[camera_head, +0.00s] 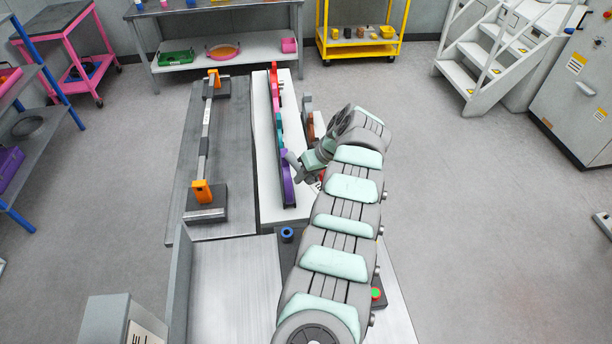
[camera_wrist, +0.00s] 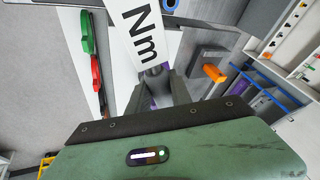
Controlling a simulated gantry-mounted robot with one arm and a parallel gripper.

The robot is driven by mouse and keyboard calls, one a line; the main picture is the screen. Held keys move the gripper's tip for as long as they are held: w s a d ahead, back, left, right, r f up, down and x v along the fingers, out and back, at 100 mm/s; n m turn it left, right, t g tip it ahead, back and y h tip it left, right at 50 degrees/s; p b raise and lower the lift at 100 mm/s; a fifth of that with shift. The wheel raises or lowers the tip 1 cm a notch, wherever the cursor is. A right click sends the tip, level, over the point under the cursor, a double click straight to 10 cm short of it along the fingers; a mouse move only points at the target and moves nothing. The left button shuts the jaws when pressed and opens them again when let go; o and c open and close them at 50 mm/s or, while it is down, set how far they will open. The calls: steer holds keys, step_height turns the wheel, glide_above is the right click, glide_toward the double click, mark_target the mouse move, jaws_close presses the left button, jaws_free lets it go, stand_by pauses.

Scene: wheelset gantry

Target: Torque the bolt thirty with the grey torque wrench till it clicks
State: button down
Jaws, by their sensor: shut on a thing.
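My gripper (camera_wrist: 158,85) is shut on a tool that carries a white plate marked "Nm" (camera_wrist: 140,30), which I take for the grey torque wrench. The plate extends toward the top of the wrist view. Most of the tool is hidden by the fingers and the frame edge. In the head view my gripper (camera_head: 293,165) is small, close beside a purple piece (camera_head: 288,185) on the white board. I cannot pick out a bolt numbered thirty in either view.
The white board (camera_head: 264,150) bears red (camera_head: 275,90) and teal (camera_head: 279,130) pieces. Left of it, a long bar (camera_head: 205,140) lies between orange clamps (camera_head: 202,192). A blue ring (camera_head: 287,235) sits nearer.

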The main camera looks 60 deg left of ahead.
steer(key=shift+w+r+p, duration=0.1)
steer(key=shift+r+p, duration=0.6)
steer(key=shift+r, duration=1.8)
steer(key=shift+r+p, duration=0.4)
steer(key=shift+r, duration=2.05)
